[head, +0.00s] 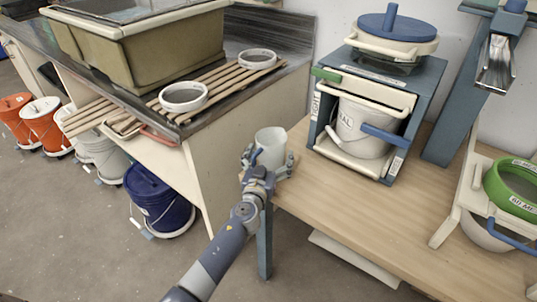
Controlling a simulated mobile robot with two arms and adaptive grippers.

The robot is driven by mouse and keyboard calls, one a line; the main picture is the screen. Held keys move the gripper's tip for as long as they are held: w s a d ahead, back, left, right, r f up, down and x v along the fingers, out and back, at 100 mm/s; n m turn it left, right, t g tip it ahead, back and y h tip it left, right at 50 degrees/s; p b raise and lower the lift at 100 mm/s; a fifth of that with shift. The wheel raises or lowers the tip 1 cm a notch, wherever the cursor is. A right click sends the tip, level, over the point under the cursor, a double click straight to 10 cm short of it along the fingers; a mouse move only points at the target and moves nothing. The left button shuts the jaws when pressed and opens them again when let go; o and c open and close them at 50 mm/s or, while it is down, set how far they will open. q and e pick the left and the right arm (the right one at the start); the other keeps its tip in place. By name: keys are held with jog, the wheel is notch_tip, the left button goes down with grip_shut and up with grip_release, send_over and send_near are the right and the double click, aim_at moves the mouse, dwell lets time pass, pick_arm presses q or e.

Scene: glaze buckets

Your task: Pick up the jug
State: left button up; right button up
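The jug (270,142), a pale, open-topped vessel, is at the left front corner of the wooden table (345,210) in the head view. My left gripper (268,164) is at the jug, with a finger on either side of its body. I cannot tell whether the fingers press on it. The jug's lower part is hidden behind the gripper, so I cannot tell whether it rests on the table or is held above it. My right gripper is not in view.
A blue frame (405,140) holding a white bucket (362,128) stands behind the jug to the right. A green-rimmed sieve (510,187) is at the right edge. A slatted rack (215,82) lies on the counter at left. Buckets, including a dark blue one (160,200), stand below.

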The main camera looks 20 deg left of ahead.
pick_arm(q)
jog(key=c, duration=0.9)
jog(key=shift+r, duration=0.15)
